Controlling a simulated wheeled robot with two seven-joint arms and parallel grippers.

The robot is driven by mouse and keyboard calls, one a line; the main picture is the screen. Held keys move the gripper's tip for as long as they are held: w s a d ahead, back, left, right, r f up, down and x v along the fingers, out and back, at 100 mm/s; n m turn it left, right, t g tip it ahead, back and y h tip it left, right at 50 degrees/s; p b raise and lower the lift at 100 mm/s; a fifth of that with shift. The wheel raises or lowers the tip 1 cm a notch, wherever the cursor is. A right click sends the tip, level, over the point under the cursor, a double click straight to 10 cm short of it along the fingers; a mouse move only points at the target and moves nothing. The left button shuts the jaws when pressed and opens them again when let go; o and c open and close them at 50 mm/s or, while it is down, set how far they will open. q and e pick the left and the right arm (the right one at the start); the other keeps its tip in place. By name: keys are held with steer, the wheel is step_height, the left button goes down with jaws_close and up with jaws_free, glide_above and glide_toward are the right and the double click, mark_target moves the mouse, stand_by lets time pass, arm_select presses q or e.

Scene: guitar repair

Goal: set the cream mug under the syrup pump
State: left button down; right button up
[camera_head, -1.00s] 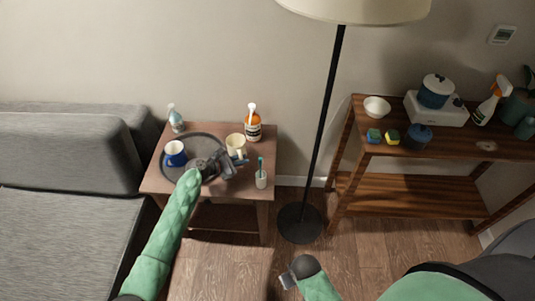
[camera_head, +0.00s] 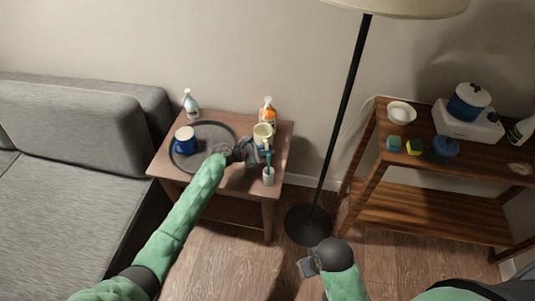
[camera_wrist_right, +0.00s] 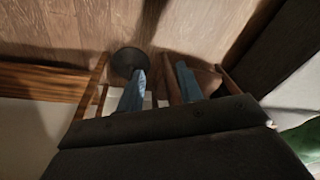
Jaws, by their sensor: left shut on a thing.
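The cream mug (camera_head: 262,131) is upright at the right of the side table, directly in front of the orange syrup bottle (camera_head: 267,112) with its white pump top. My left gripper (camera_head: 262,149) is shut on the mug from the near side. The mug overlaps the bottle's lower part in the picture; whether it touches the tabletop or sits exactly below the spout is too small to tell. My right gripper (camera_head: 306,268) is low in front, away from the table. In the right wrist view its blue fingers (camera_wrist_right: 160,90) are apart with nothing between them.
A round dark tray (camera_head: 213,130) with a blue mug (camera_head: 185,139) fills the table's left. A spray bottle (camera_head: 191,104) stands behind it. A cup with a toothbrush (camera_head: 268,176) stands close by my left gripper. A floor lamp (camera_head: 337,130) and wooden shelf (camera_head: 435,205) stand right.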

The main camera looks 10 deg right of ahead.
arm_select(q)
steer(key=shift+f, duration=0.65)
arm_select(e)
steer(key=shift+s+r, duration=0.2)
steer(key=shift+r, duration=0.9)
arm_select(q)
steer(key=shift+f+b, duration=0.1)
steer(key=shift+b, duration=0.2)
arm_select(e)
steer(key=shift+f, duration=0.1)
arm_select(q)
steer(key=c, duration=1.8)
jaws_free()
steer(key=shift+c, duration=0.2)
steer(key=o, duration=0.3)
arm_select(e)
steer(key=shift+a, duration=0.1)
arm_select(q)
steer(key=shift+o, duration=0.2)
steer(key=shift+a, duration=0.15)
